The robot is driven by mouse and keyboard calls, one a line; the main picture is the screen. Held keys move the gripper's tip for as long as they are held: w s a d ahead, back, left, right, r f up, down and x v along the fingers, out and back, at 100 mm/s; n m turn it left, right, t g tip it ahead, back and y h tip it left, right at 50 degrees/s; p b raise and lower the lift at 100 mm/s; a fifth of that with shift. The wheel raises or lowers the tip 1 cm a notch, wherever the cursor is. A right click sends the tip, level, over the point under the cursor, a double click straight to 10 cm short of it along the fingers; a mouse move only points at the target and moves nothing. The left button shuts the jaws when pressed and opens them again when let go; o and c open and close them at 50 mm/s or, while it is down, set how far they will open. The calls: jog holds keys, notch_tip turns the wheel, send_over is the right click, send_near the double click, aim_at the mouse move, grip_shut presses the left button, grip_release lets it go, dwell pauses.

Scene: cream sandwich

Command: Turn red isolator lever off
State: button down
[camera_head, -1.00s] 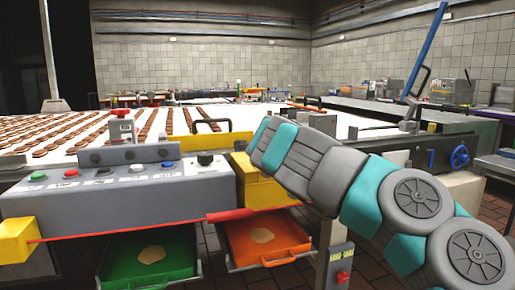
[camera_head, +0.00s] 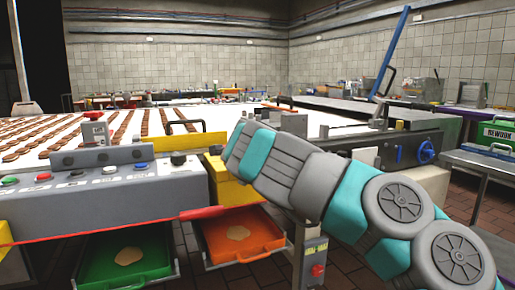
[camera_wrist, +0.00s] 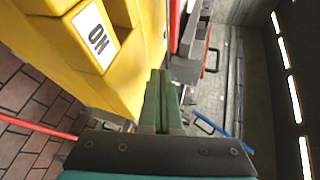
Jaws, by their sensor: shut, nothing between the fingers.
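My gripper (camera_wrist: 162,103) shows in the wrist view with its green fingers together and nothing between them. A yellow housing (camera_wrist: 128,65) with a white "ON" label (camera_wrist: 95,37) stands just left of the fingers. A narrow red part (camera_wrist: 175,25) shows beyond the fingers at the top; I cannot tell whether it is the isolator lever. In the head view my arm reaches in from the right towards yellow boxes (camera_head: 236,194) at the end of the control panel. My gripper is hidden behind the arm there, and no lever is clearly visible.
The grey control panel (camera_head: 105,205) and a conveyor of brown biscuits (camera_head: 50,135) lie left. Green (camera_head: 125,280) and orange (camera_head: 240,258) trays sit below. A red cord (camera_wrist: 40,128) runs near the housing. A post with a red button (camera_head: 317,270) stands below my arm.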

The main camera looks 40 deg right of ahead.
jog(key=s+a+r, duration=0.3)
jog(key=s, duration=0.5)
jog(key=shift+s, duration=0.2)
